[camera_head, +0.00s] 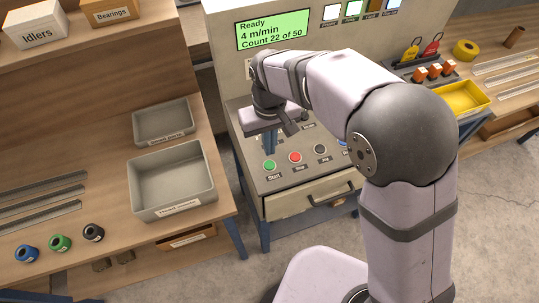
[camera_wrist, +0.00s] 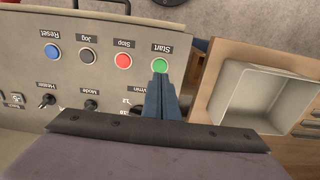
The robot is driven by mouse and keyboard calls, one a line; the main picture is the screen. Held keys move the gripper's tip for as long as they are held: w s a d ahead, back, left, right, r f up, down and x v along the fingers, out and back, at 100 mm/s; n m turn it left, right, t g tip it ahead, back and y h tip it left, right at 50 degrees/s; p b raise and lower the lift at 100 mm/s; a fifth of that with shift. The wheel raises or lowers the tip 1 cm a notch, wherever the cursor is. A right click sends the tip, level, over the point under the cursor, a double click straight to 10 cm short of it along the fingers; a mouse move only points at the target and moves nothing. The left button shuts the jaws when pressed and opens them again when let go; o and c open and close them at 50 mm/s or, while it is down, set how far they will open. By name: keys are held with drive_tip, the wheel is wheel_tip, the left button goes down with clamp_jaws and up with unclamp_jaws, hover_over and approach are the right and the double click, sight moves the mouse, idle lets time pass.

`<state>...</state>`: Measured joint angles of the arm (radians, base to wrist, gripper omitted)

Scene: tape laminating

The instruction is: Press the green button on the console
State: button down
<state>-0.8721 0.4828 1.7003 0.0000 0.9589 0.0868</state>
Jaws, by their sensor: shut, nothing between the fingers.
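The green button (camera_head: 270,165), labelled Start, is at the left end of a row on the console's (camera_head: 290,182) sloped panel. It also shows in the wrist view (camera_wrist: 161,65), inverted with its label above it. My gripper (camera_wrist: 160,75) is shut and empty. In the wrist view its blue-grey fingertips overlap the button's lower edge. In the head view my gripper (camera_head: 269,148) points down just behind the button, partly hidden by my arm. I cannot tell whether the tips touch the button.
A red button (camera_head: 295,157), labelled Stop, and a black button (camera_head: 320,149) sit to the right of the green one. Knobs including Mode (camera_wrist: 91,104) are behind. The console screen (camera_head: 273,31) reads Ready. A grey tray (camera_head: 172,210) stands on the left bench.

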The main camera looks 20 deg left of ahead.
sight(270, 165)
drive_tip(key=shift+f+p, duration=1.05)
drive_tip(key=shift+f, duration=2.4)
drive_tip(key=shift+f, duration=0.1)
